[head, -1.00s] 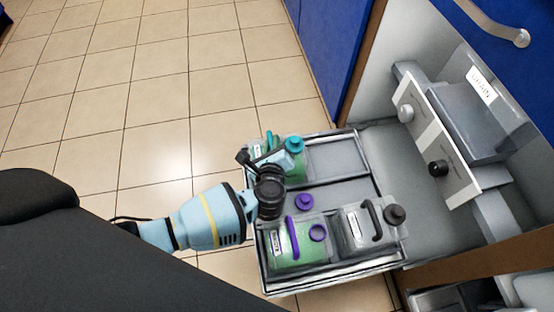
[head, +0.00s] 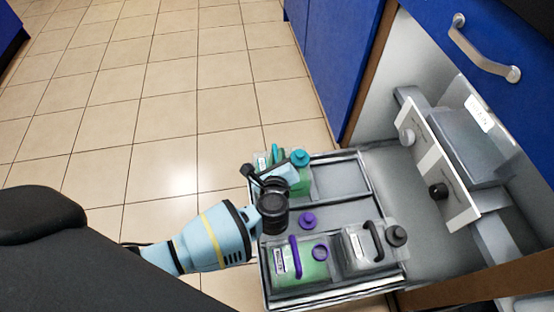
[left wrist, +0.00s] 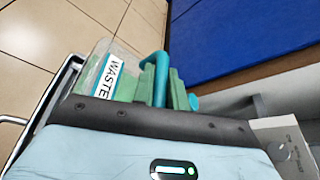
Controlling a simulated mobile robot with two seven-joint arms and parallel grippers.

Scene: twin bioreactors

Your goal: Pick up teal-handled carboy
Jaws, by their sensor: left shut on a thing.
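The teal-handled carboy (head: 303,184) is a clear container with green contents and a teal cap (head: 299,158). It is at the back left of the pulled-out tray (head: 372,184). In the left wrist view the carboy shows its WASTE label (left wrist: 117,78), teal handle (left wrist: 158,76) and part of its teal cap (left wrist: 193,102). My left gripper (head: 284,170) is at the carboy's top and shut on it. The fingers and wrist hide part of the carboy, and its base is hard to see. My right gripper is not in view.
A purple-handled carboy (head: 312,268) and a grey-capped carboy (head: 355,252) stand at the tray's front. A loose purple cap (head: 306,220) lies behind them. A panel with knobs (head: 435,170) and a grey box are inside the cabinet at right. The tray's back right is empty.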

